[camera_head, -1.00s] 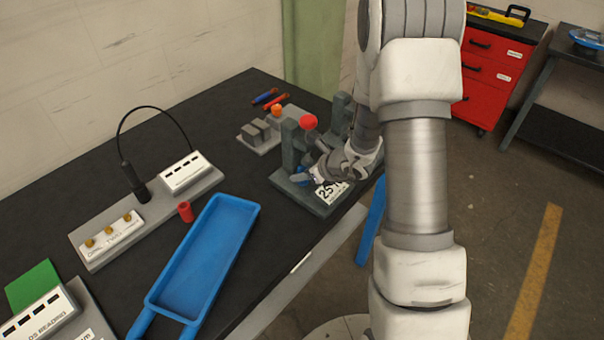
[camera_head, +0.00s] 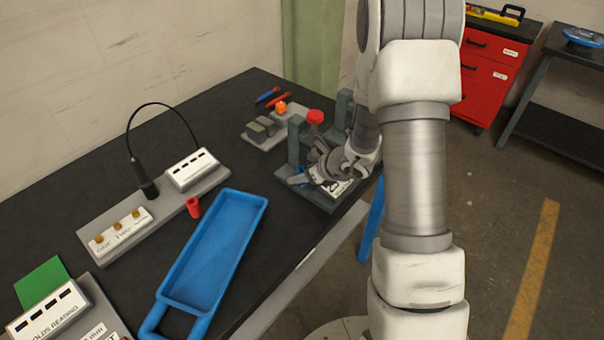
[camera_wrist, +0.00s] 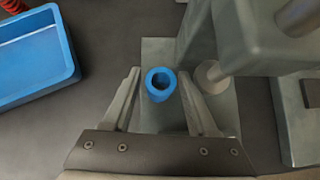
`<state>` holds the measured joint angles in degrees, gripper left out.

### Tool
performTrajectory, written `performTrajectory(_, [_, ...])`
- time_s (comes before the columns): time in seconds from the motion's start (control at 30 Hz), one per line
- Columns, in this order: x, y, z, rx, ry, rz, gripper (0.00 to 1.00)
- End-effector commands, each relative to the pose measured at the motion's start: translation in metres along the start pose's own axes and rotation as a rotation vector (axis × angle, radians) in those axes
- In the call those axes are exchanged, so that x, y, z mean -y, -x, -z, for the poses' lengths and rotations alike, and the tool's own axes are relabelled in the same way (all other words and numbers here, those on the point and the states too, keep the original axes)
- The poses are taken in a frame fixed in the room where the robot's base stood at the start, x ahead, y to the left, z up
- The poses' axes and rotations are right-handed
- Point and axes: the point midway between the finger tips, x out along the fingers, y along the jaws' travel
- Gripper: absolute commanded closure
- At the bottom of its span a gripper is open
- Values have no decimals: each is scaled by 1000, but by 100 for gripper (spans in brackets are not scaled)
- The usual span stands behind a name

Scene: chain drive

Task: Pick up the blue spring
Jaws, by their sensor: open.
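The blue spring (camera_wrist: 160,84) stands upright on the grey base of a press-like fixture in the wrist view, its open top facing the camera. My gripper (camera_wrist: 158,78) is open, with one finger to the left of the spring and one to the right. The spring is between the fingers, and a narrow gap shows on its left. The right finger is very close to it; I cannot tell whether they touch.
The fixture's grey posts (camera_head: 297,140) and red knob (camera_head: 315,117) stand close behind my gripper. A pale round pad (camera_wrist: 212,74) is right of the spring. A blue tray (camera_head: 262,200), a red cylinder (camera_head: 193,207) and a grey gauge stand (camera_head: 100,254) lie to the left.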

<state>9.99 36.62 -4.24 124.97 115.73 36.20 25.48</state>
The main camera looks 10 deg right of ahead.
Motion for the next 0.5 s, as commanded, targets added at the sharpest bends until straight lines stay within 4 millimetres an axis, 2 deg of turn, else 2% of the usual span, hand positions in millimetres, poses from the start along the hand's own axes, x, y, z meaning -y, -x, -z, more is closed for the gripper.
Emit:
performTrajectory(0.07, [0, 0, 0, 0, 0, 0, 28])
performTrajectory(0.37, [0, 1, 0, 0, 0, 0, 28])
performTrajectory(0.5, [1, 12, -1, 1, 0, 2, 28])
